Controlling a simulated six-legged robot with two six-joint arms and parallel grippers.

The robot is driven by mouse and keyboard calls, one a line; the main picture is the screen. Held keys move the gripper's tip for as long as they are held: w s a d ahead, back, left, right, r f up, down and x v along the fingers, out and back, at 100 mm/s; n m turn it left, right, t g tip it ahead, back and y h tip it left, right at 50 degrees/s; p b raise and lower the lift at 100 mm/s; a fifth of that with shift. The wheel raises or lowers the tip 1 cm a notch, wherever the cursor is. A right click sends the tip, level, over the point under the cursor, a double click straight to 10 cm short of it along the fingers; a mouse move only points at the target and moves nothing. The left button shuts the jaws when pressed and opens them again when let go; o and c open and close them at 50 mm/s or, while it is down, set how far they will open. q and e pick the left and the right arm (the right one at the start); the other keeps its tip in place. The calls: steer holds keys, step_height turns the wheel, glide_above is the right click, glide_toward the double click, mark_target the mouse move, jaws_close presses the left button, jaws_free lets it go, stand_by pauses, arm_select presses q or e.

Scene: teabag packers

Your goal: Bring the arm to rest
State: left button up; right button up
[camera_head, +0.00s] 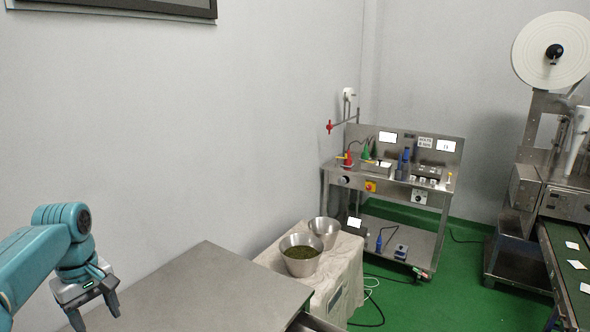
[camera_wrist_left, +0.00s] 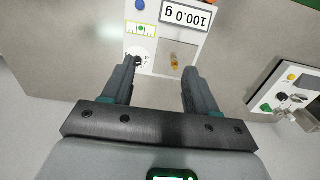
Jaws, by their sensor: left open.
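My left arm comes in from the left in the head view. My left gripper (camera_head: 96,318) hangs low beside the left end of the grey metal table, with its fingers apart and pointing down. In the left wrist view the two dark fingers of my left gripper (camera_wrist_left: 153,88) are spread with nothing between them. Beyond the fingertips is a white scale (camera_wrist_left: 140,55), seen upside down, with a display reading 100.0 g. A small yellow-brown item (camera_wrist_left: 175,62) is on its grey plate. My right gripper is not in view.
A grey metal table (camera_head: 205,290) fills the lower middle, its visible top bare. Beyond it, a bowl of green leaves (camera_head: 300,265) and another bowl (camera_head: 324,228) stand on a cloth-covered stand. An instrument bench (camera_head: 385,185) and a packing machine (camera_head: 545,200) stand further right.

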arm_select(q)
steer(key=d+f+m+h, duration=0.1)
steer(key=d+f+m, duration=0.1)
steer(key=d+f, duration=0.55)
steer(key=s+d+f+m+h, duration=0.1)
steer(key=d+f+m, duration=0.3)
steer(key=f, duration=0.7)
steer(key=d+f+m+h, duration=0.1)
steer(key=d+f, duration=0.6)
steer(key=f, duration=0.2)
steer(key=s+d+f+m, duration=0.1)
steer(key=s+d+f, duration=0.25)
steer(key=s, duration=0.35)
steer(key=s+d+f+m+h, duration=0.1)
steer(key=s+d+f, duration=0.2)
steer(key=s+d, duration=0.3)
steer(key=s+d+f+m, duration=0.1)
steer(key=s+d+f, duration=0.25)
steer(key=s, duration=0.45)
step_height(320, 180, down, 10)
steer(key=w+a+b, duration=0.1)
steer(key=b, duration=0.9)
steer(key=shift+a, duration=0.1)
steer(key=shift+a+t, duration=0.15)
steer(key=shift+t, duration=0.15)
